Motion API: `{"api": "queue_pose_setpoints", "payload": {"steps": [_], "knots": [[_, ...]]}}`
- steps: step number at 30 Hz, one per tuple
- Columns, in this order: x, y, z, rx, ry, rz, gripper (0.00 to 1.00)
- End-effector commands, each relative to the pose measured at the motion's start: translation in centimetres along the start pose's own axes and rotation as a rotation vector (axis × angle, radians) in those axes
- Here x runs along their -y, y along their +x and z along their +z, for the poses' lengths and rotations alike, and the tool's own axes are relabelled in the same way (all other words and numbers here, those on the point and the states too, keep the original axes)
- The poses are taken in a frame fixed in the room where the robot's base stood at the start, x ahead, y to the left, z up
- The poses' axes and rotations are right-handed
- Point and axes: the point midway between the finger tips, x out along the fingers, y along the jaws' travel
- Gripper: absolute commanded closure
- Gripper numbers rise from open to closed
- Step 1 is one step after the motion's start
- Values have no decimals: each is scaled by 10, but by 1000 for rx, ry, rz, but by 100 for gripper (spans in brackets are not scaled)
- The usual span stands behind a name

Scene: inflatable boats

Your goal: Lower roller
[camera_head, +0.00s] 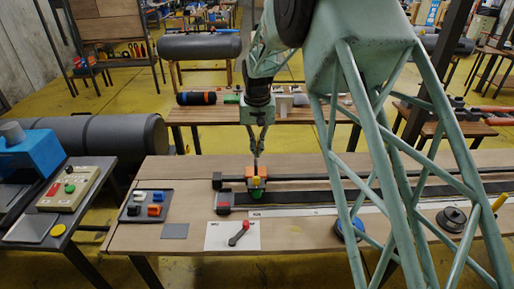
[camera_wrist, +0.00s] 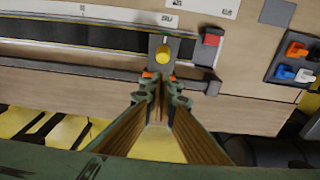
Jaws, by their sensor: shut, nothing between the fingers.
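My gripper (camera_head: 257,153) points down over the wooden bench, its fingers together and empty. Just below the fingertips in the head view is an orange block (camera_head: 251,171) with a yellow knob (camera_head: 257,182), at the left end of a dark strip. In the wrist view my gripper (camera_wrist: 158,82) ends just short of the yellow knob (camera_wrist: 163,54), which sits on a grey plate. A little orange shows beside the fingertips. I cannot tell whether the fingertips touch the block. I cannot clearly pick out which part is the roller.
The dark strip (camera_head: 300,197) runs right along the bench. A tray (camera_head: 133,211) of coloured pieces stands left. My lattice frame hides part of the right side.

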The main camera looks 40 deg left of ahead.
Motion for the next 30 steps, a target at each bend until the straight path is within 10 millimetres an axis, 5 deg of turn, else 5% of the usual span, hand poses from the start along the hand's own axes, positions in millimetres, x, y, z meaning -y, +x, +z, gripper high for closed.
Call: {"api": "queue_pose_setpoints", "payload": {"steps": [15, 30], "knots": [[0, 69, 2, 2, 0, 1, 100], [0, 99, 20, 0, 0, 0, 100]]}}
